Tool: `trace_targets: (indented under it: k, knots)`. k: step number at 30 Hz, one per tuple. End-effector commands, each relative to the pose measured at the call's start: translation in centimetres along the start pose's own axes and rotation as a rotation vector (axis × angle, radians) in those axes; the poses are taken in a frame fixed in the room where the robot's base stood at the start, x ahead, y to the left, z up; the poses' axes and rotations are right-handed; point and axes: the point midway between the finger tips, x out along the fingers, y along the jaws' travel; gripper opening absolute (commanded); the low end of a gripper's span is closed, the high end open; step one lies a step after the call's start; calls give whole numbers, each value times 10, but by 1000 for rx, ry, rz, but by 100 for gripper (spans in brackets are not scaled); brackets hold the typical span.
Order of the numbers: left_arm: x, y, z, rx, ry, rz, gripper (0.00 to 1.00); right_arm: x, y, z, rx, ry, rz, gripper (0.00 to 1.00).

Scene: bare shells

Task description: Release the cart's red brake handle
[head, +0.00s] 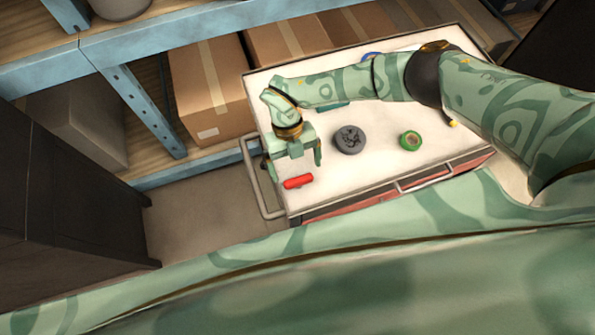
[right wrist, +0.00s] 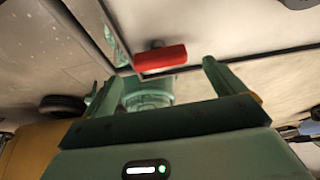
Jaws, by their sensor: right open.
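The red brake handle (head: 298,182) is a short red bar at the near left corner of the cart's pale top (head: 375,170). My right gripper (head: 295,168) hangs over that corner with its jaws open, right by the handle. In the right wrist view the red handle (right wrist: 160,58) lies crosswise ahead of the open fingers (right wrist: 160,75), between their lines. No finger visibly closes on it; whether one touches it I cannot tell. My left gripper is not in view.
A dark grey round part (head: 349,139) and a green roll (head: 410,140) lie on the cart top, right of my gripper. A metal rail (head: 262,190) runs along the cart's left end. Blue-framed shelving (head: 145,112) with cardboard boxes (head: 210,88) stands behind. Bare floor lies left of the cart.

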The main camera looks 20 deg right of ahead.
Motion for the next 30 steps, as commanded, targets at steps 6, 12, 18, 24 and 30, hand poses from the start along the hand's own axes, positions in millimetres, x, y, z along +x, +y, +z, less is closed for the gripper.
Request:
trace_targets:
  k: [6,12,18,24,30]
  knots:
    - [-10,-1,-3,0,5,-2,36,-64,0,0,-2,-6,0,95]
    - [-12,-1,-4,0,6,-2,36,-104,0,0,-2,-3,0,95]
    - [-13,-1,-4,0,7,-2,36,-121,0,0,-2,-1,0,95]
    - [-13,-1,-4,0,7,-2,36,-122,0,0,-2,0,0,95]
    - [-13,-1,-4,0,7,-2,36,-122,0,0,-2,0,0,95]
